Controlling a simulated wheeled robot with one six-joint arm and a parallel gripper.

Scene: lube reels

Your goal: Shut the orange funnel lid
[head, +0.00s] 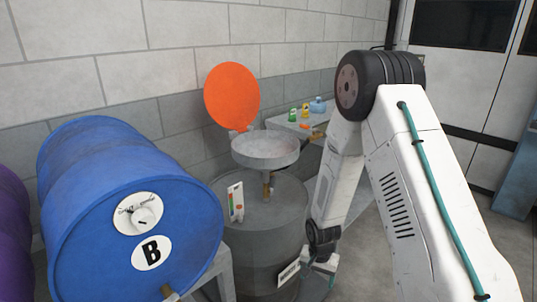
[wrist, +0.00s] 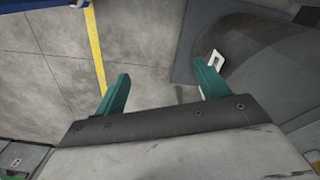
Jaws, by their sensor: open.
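The orange funnel lid (head: 232,95) stands raised, close to upright, at the back edge of the grey funnel (head: 265,150). The funnel sits on top of a grey drum (head: 262,235), and its open top shows. My gripper (head: 325,278) is low at the right side of the drum, well below and to the right of the lid. In the wrist view my gripper (wrist: 160,85) has its two green fingers wide apart with nothing between them. The lid and funnel do not show in the wrist view.
A blue drum (head: 130,210) marked B lies on a stand at the left, with a purple drum (head: 12,235) beyond it. A bench (head: 290,122) with small bottles stands behind the funnel, near the brick wall. A yellow line (wrist: 96,45) crosses the floor.

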